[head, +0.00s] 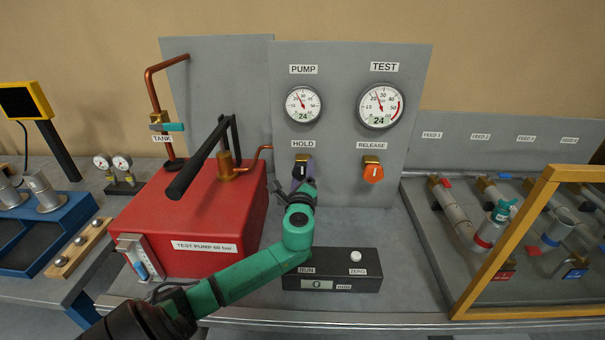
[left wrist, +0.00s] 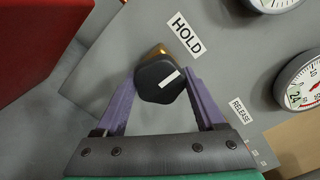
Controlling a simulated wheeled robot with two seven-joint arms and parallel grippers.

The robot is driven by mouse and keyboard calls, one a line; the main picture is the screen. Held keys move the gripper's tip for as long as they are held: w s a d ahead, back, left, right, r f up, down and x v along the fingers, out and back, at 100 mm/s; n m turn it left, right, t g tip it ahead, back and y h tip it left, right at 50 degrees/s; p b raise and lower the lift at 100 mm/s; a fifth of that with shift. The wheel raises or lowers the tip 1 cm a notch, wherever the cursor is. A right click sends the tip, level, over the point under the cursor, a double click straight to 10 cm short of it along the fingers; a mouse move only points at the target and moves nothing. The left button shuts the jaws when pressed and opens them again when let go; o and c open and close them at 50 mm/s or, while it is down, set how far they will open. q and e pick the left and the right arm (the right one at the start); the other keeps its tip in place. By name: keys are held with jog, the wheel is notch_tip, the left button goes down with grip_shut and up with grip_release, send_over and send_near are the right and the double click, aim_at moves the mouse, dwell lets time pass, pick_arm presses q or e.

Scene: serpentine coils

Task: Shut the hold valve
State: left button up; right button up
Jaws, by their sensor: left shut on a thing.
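The hold valve (head: 302,159) is on the grey upright panel under the HOLD label, below the PUMP gauge. In the left wrist view its knob (left wrist: 153,88) is black and faceted, with a white line, on a brass body. The line runs about at right angles to the HOLD lettering, so roughly upright on the panel. My left gripper (head: 303,182) reaches up to it from below. In the left wrist view its purple fingers (left wrist: 160,90) are shut on the knob, one on each side. In the head view the gripper hides much of the knob. My right gripper is not in view.
The orange release knob (head: 373,173) is close by on the right. The PUMP gauge (head: 304,104) and TEST gauge (head: 381,106) both show 24. The red test pump (head: 190,215) with its black lever (head: 200,160) stands left. A black RUN/ZERO box (head: 335,270) lies below.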

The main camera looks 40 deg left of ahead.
pick_arm(q)
jog(key=shift+f, duration=0.25)
jog(key=o, duration=1.2)
jog(key=shift+d, duration=0.1)
jog(key=shift+o, duration=0.7)
jog(key=shift+r, duration=0.1)
jog(key=b+v, duration=0.3)
jog(key=v, duration=1.1)
jog(key=shift+s+d, duration=0.2)
jog(key=shift+s, duration=0.05)
